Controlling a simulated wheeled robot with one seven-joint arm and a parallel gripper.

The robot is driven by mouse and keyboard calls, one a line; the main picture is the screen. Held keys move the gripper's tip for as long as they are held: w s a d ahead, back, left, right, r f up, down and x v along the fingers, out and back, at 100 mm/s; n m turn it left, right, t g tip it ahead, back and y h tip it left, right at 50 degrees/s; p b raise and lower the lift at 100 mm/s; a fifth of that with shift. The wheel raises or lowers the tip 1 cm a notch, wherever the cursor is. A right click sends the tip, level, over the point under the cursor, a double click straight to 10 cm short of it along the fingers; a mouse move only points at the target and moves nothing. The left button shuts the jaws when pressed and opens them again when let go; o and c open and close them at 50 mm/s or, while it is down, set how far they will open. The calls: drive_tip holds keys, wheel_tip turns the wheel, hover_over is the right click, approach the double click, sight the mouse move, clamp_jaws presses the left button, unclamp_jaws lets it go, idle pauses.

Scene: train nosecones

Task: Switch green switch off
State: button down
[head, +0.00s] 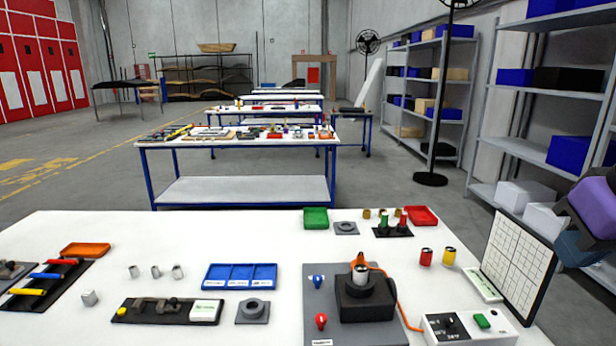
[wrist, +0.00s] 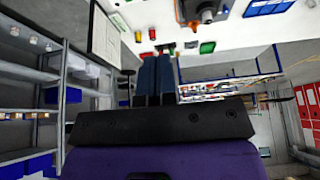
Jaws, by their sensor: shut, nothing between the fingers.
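The green switch (head: 482,321) is a small green rocker on top of a white control box (head: 462,332) at the front right of the near table in the head view. A black switch or knob (head: 448,323) sits to its left on the same box. I cannot clearly make out the green switch in the wrist view. My gripper (head: 577,250) is at the right edge of the head view, above and right of the box, apart from it. In the wrist view, its blue fingers (wrist: 155,68) are together with nothing between them.
A tilted white board with a black frame (head: 517,260) stands between my gripper and the box. An orange cable (head: 402,300) runs from the black device (head: 366,300) to the box. Red and yellow cylinders (head: 438,257) stand behind. Shelves (head: 560,85) are at the right.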

idle(0.7)
drive_tip(key=n+g, duration=0.5)
drive_tip(key=n, duration=1.3)
hover_over(484, 322)
wheel_tip(484, 322, down, 23)
drive_tip(key=shift+a+r, duration=0.1)
wheel_tip(484, 322, down, 14)
